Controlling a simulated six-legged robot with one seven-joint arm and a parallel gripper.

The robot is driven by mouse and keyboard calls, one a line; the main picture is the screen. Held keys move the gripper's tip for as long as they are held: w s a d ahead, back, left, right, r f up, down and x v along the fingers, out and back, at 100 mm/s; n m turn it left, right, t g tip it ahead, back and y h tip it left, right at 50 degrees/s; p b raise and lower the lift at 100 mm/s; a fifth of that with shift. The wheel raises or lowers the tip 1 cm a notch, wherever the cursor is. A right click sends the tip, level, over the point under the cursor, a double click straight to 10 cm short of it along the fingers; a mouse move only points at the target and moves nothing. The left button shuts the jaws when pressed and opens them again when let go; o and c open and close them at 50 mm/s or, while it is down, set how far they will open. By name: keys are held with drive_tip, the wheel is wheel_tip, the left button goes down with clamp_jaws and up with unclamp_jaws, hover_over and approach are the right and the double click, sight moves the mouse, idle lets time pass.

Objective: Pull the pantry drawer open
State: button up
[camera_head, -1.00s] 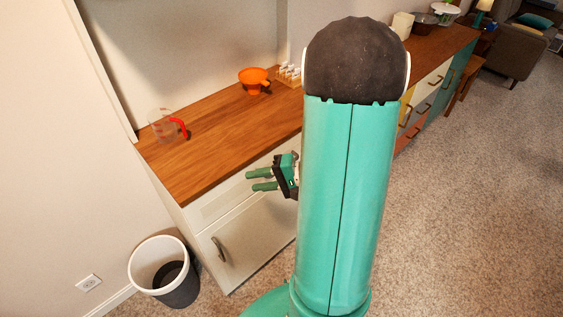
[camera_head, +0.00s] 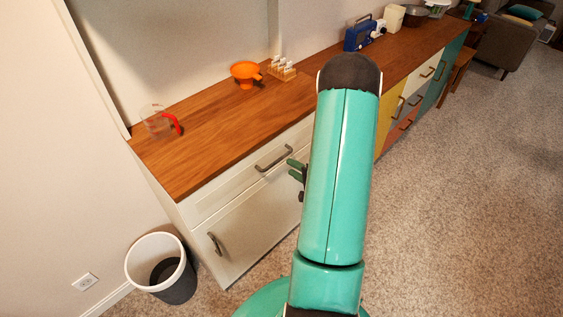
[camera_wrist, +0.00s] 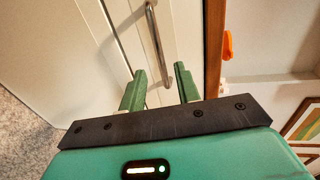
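A white drawer (camera_head: 235,188) sits under the wooden counter, above a white cabinet door, and looks shut. Its metal bar handle (camera_head: 273,158) is in plain view, just left of my gripper (camera_head: 292,170). My arm hides the drawer's right end. In the wrist view the handle (camera_wrist: 153,33) runs up the picture beyond my gripper (camera_wrist: 160,70), in line with the gap between the fingertips. The two green fingers are apart with nothing visibly held. I see no clear contact with the handle.
The wooden counter (camera_head: 210,150) holds a clear cup with a red handle (camera_head: 160,122), an orange funnel (camera_head: 246,74) and a small rack (camera_head: 281,68). A bin (camera_head: 162,268) stands on the floor at left. The carpet (camera_head: 450,220) at right is clear.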

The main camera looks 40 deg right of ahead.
drive_tip(key=x, duration=0.6)
drive_tip(key=shift+w, duration=0.1)
clamp_jaws()
